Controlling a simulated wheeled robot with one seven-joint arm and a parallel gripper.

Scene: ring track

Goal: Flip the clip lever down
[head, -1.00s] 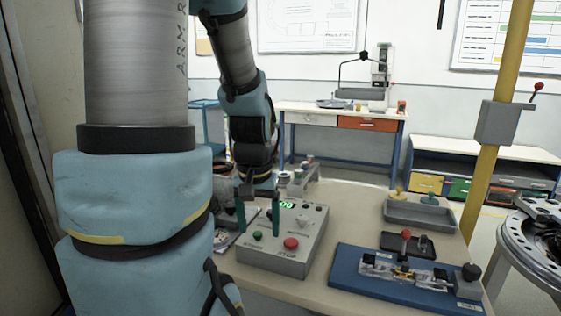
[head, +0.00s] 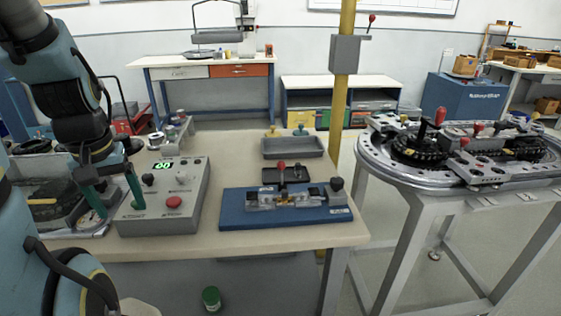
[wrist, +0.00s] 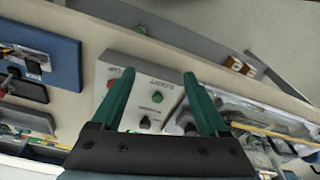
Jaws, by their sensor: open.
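A blue fixture plate (head: 235,213) with a metal clip mechanism lies on the table. The plate's edge also shows at upper left in the wrist view (wrist: 66,62). My gripper (head: 117,204), with two green fingers, is open and empty left of the plate, over the grey control box (head: 197,190). In the wrist view my gripper (wrist: 158,80) points at this box, apart from the lever.
A black tray (head: 297,175) and a grey bin (head: 293,148) lie behind the plate. A yellow post (head: 345,80) rises behind the table's right side. The ring track (head: 375,162) with several red-knobbed parts stands right. A green-topped item (head: 211,296) is below the table.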

